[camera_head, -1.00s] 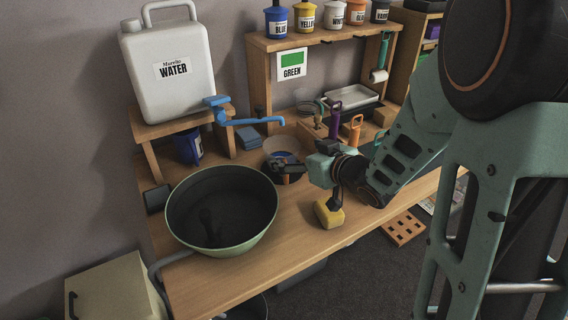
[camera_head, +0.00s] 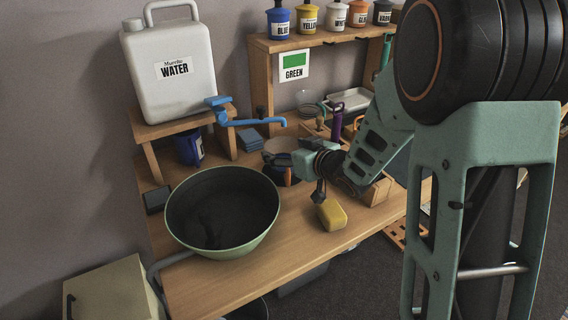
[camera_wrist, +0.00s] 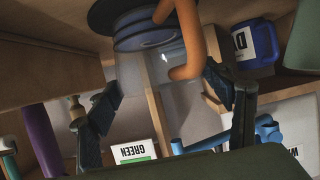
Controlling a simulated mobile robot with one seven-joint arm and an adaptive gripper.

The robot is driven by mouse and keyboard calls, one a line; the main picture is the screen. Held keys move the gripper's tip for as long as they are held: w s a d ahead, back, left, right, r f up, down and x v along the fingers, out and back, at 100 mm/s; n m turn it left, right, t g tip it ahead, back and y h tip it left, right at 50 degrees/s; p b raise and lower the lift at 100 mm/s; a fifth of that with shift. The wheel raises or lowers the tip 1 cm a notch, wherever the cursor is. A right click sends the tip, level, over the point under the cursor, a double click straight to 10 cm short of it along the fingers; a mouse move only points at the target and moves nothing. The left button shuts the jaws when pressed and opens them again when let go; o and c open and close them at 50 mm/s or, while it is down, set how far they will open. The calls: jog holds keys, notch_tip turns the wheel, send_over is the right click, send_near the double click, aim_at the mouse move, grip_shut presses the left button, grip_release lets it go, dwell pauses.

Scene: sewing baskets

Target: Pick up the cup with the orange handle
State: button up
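The cup with the orange handle (camera_wrist: 190,40) shows at the top of the wrist view, with a dark rim and blue-grey ringed body (camera_wrist: 145,30). In the head view the cup is mostly hidden behind my gripper (camera_head: 273,161), and a bit of its orange handle (camera_head: 287,178) shows just below. In the wrist view my gripper's two dark fingers (camera_wrist: 165,105) stand wide apart with nothing held between them. The orange handle lies above and between them in the picture, near the right finger. I cannot tell whether they touch.
A large green bowl (camera_head: 222,244) stands left of my gripper. A yellow block (camera_head: 332,214) lies near the table's front edge. A blue tap (camera_head: 245,122) and white water canister (camera_head: 168,75) are behind left. A purple-handled tool (camera_head: 336,120) stands behind my arm.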

jog(key=c, duration=0.7)
jog(key=shift+r, duration=0.15)
